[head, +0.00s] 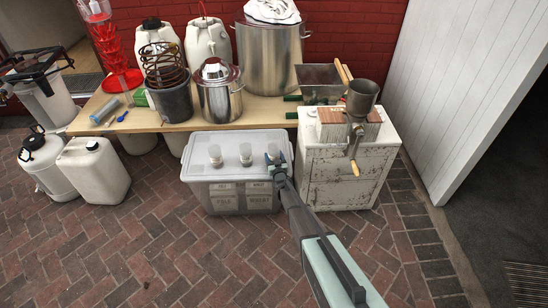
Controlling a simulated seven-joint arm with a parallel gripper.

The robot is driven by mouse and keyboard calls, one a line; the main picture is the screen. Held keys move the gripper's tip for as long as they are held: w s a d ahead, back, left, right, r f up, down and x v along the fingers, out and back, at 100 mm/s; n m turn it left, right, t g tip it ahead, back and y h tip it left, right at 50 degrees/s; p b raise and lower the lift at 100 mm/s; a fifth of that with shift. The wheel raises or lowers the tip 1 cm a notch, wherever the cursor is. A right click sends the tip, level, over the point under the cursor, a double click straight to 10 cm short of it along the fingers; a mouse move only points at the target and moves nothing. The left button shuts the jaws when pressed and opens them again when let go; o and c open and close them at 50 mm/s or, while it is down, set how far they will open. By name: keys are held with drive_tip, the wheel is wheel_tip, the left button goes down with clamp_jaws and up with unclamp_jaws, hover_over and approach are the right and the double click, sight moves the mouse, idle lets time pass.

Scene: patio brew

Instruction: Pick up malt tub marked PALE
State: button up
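A grey, see-through storage bin (195,187) with a pale lid stands on the brick paving in front of the table. Pale labels show on its front; the lower left label (224,200) seems to read PALE, and the lower right label (259,202) seems to read WHEAT. The small print is hard to read. Three small clear cups stand in a row on top: a left cup (214,155), a middle cup (245,154) and a right cup (273,150). My gripper (276,160) is at the right cup, overlapping it in view; its finger gap and any contact are unclear.
A worn white cabinet (325,180) with a hand-cranked mill (357,120) stands close on the right. The wooden table (140,121) behind holds pots and canisters. White jerrycans (93,170) stand at left. The brick paving (150,250) in front is clear.

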drive_tip(key=c, duration=0.4)
drive_tip(key=shift+r, duration=0.15)
